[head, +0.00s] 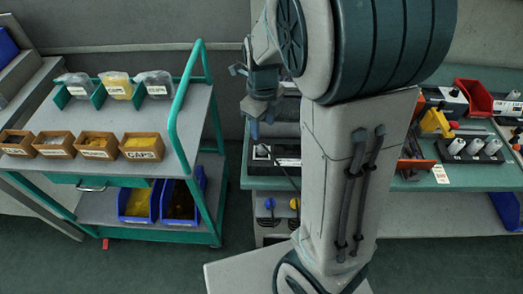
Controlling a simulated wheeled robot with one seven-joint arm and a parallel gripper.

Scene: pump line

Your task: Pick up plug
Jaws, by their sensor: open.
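My gripper (254,118) hangs at the upper middle, in front of the back wall and above the left end of the green workbench (262,183). Its jaws are open, and nothing shows between them. I cannot pick out a plug with certainty. A dark strip (285,161) with a thin cable lies on the bench below my gripper, partly hidden by my arm.
The trolley (192,110) has a green rail on its right side and blue bins (180,203) below. At right the bench holds a red bin (473,97), a black holder with white cylinders (470,150) and tools. My arm hides the bench's middle. Floor shows between trolley and bench.

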